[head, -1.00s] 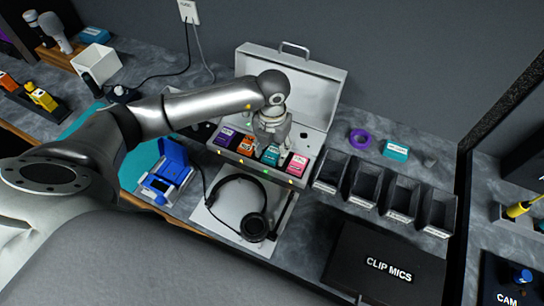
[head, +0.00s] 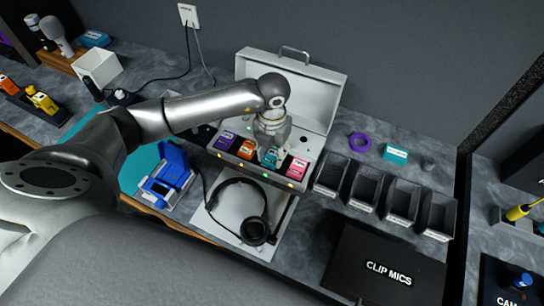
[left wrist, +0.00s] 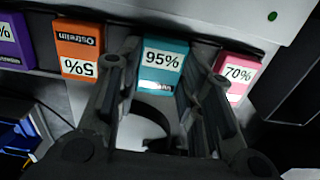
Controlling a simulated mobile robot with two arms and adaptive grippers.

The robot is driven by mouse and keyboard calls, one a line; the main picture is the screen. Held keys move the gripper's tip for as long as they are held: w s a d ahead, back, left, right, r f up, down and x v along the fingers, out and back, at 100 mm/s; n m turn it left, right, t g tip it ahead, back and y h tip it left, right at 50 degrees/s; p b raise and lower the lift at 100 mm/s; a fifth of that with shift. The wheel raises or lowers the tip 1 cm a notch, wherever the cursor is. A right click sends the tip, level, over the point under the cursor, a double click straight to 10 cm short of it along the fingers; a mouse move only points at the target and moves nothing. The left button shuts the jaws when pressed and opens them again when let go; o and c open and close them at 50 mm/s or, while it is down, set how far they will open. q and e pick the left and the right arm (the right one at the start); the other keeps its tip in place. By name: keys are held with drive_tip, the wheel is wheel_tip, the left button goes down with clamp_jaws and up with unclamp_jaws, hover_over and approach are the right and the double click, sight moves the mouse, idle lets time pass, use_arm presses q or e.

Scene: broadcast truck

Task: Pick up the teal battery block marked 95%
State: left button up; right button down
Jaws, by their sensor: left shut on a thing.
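The teal battery block marked 95% (left wrist: 163,62) stands in the charger row of the open white case, between an orange and a pink block. It also shows in the head view (head: 268,158), partly covered by my left gripper. My left gripper (head: 270,150) reaches down from above. In the left wrist view its fingers (left wrist: 160,75) lie on either side of the teal block, shut on it. The block appears still in its slot, level with its neighbours. My right gripper is not in view.
Close neighbours are the orange block (left wrist: 80,45) marked 5%, the pink block (left wrist: 238,70) marked 70% and a purple block (head: 226,140). The case lid (head: 315,95) stands open behind. Headphones (head: 245,210) lie in front; empty black bins (head: 365,188) stand to the right.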

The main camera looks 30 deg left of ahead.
sight(272, 156)
use_arm(q)
drive_tip(key=shift+r+p, duration=1.95)
drive_tip(key=shift+r, duration=1.45)
